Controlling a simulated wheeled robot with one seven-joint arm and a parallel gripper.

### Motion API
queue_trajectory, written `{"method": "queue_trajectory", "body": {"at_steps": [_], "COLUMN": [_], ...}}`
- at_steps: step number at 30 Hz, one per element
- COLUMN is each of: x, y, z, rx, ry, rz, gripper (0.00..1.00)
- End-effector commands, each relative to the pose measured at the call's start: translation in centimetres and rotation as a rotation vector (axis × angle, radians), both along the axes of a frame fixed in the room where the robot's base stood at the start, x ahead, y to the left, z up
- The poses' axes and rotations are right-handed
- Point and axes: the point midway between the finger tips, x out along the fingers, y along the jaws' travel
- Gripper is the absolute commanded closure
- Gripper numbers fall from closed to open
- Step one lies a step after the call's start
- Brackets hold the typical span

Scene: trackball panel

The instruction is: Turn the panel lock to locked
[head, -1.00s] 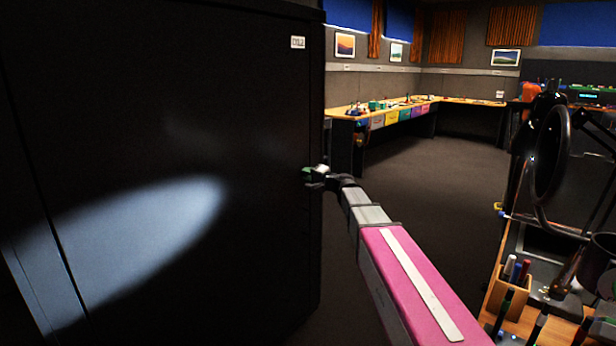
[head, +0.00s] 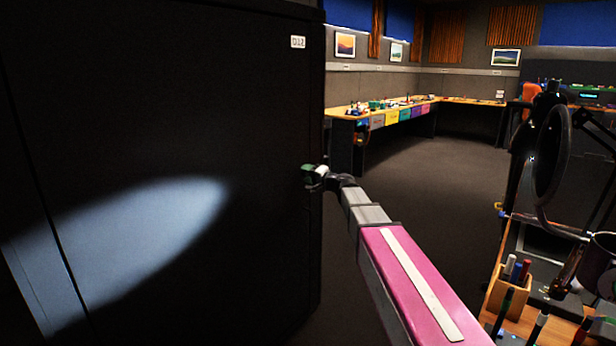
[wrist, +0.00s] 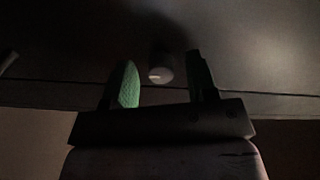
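A small round dark knob (wrist: 160,74) with a pale mark on its face sits on a dark panel in the wrist view; I take it to be the lock. My gripper (wrist: 161,60) is open, with one green-padded finger on each side of the knob and a visible gap to each. I cannot tell how far the fingertips are from the panel surface. In the head view my gripper (head: 314,173) is at the right edge of a tall black cabinet (head: 230,130). The lock is not visible there.
A white label (head: 298,42) is on the cabinet's upper right. A desk with a pen holder (head: 512,285) and a round black screen on a stand (head: 550,150) are at right. A long workbench (head: 385,112) stands at the back. The floor between is clear.

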Motion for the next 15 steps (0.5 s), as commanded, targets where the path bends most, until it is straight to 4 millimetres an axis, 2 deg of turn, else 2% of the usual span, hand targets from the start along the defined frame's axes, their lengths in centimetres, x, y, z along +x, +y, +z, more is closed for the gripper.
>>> {"method": "queue_trajectory", "body": {"at_steps": [7,15], "x": [-0.6,-3.7], "y": [-0.8,-4.5], "z": [0.0,0.0], "rx": [0.001,0.001], "ry": [0.0,0.0], "rz": [-0.002,-0.002], "gripper": [0.48,0.48]}}
